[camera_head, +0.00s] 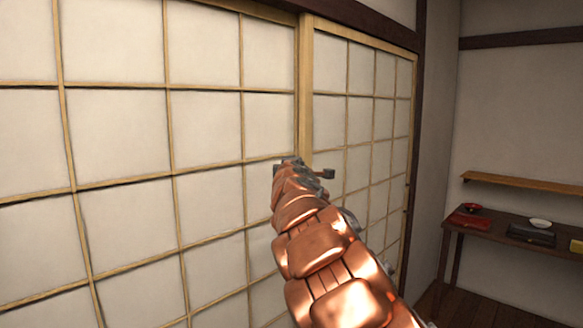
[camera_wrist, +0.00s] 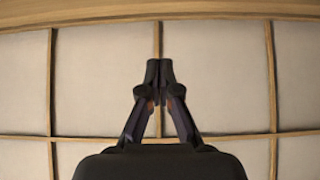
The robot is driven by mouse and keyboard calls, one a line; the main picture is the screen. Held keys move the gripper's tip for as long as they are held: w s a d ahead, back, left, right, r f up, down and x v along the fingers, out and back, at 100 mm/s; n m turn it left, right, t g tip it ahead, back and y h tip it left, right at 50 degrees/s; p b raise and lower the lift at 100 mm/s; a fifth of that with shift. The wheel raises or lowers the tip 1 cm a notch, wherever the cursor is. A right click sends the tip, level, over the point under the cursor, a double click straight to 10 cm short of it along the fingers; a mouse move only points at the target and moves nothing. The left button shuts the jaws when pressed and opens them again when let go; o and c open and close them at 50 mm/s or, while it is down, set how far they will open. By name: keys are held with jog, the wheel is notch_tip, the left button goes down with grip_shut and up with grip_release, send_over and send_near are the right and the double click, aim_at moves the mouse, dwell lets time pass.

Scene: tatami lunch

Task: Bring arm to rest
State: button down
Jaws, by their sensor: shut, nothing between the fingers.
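My gripper (camera_wrist: 159,72) is shut and empty in the wrist view, its two fingertips touching. Behind it is the paper sliding screen (camera_wrist: 218,75) with its wooden lattice. In the head view my copper-coloured arm reaches from the bottom right up toward the middle of the screen (camera_head: 205,125). Its far end is in front of the screen, near the upright wooden post where two panels meet. The gripper is small and mostly hidden behind the arm there. I cannot tell how close the fingertips are to the screen.
A dark wooden table (camera_head: 470,221) stands at the right, with a red bowl (camera_head: 473,207), a white dish (camera_head: 540,223) and dark trays on it. A wooden shelf (camera_head: 525,183) is on the wall above. Some dark floor (camera_head: 480,290) is clear below the table.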

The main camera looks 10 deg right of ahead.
jog(key=s+d+f+m+g+h, duration=0.1)
jog(key=s+d+f+m+g, duration=0.3)
jog(key=s, duration=0.5)
jog(key=s+d+f+m+g+h, duration=0.1)
jog(key=s+d+f+m+g, duration=0.1)
jog(key=s+d+f+m, duration=0.45)
jog(key=s+d+f+m+g+h, duration=0.1)
jog(key=s+d+f+g, duration=0.2)
jog(key=s, duration=0.7)
jog(key=s+a+f+m+g+y, duration=0.1)
jog(key=s+a+f, duration=0.4)
jog(key=s, duration=0.7)
jog(key=s+a+f+m+g+y, duration=0.1)
jog(key=s+a+f+g+y, duration=0.2)
jog(key=s+f, duration=0.6)
jog(key=s+a+f+m+g+y, duration=0.2)
jog(key=s+a+f+g, duration=0.4)
jog(key=s, duration=1)
jog(key=shift+a+f+y+p, duration=0.5)
jog(key=shift+a+f, duration=0.25)
jog(key=shift+a, duration=0.3)
